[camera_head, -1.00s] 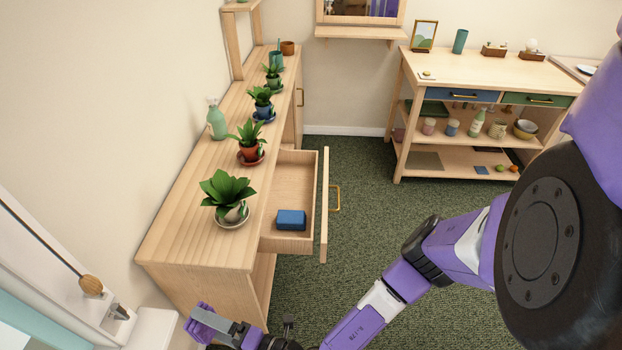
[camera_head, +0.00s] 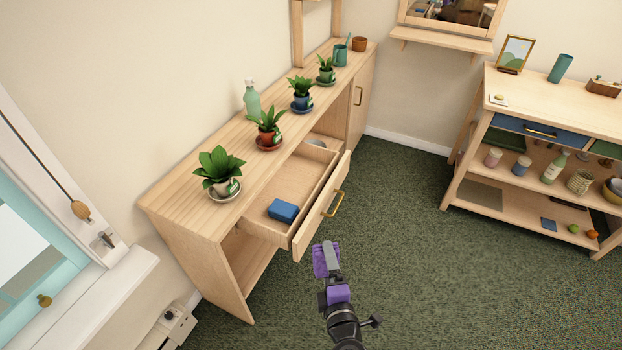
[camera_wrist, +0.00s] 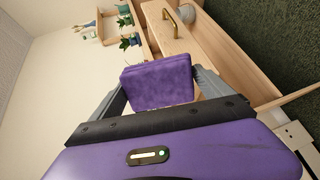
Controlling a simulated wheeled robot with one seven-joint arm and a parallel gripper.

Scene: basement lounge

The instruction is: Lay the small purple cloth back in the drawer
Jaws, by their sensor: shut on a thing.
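The small purple cloth (camera_wrist: 158,83) is a folded, soft block held between the two fingers of my gripper (camera_wrist: 163,92) in the wrist view. In the head view my gripper (camera_head: 328,258) is shut on the cloth (camera_head: 319,262), in front of the open drawer's front panel and apart from it. The drawer (camera_head: 297,190) is pulled out of the wooden cabinet and has a brass handle. A folded blue cloth (camera_head: 283,211) lies in its near end, and a greyish round thing (camera_head: 315,143) shows at its far end.
Potted plants (camera_head: 220,172) and a green bottle (camera_head: 252,100) stand on the cabinet top (camera_head: 180,188). A wooden shelf table (camera_head: 468,160) stands at the right. The drawer's middle and the carpet between the furniture are clear.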

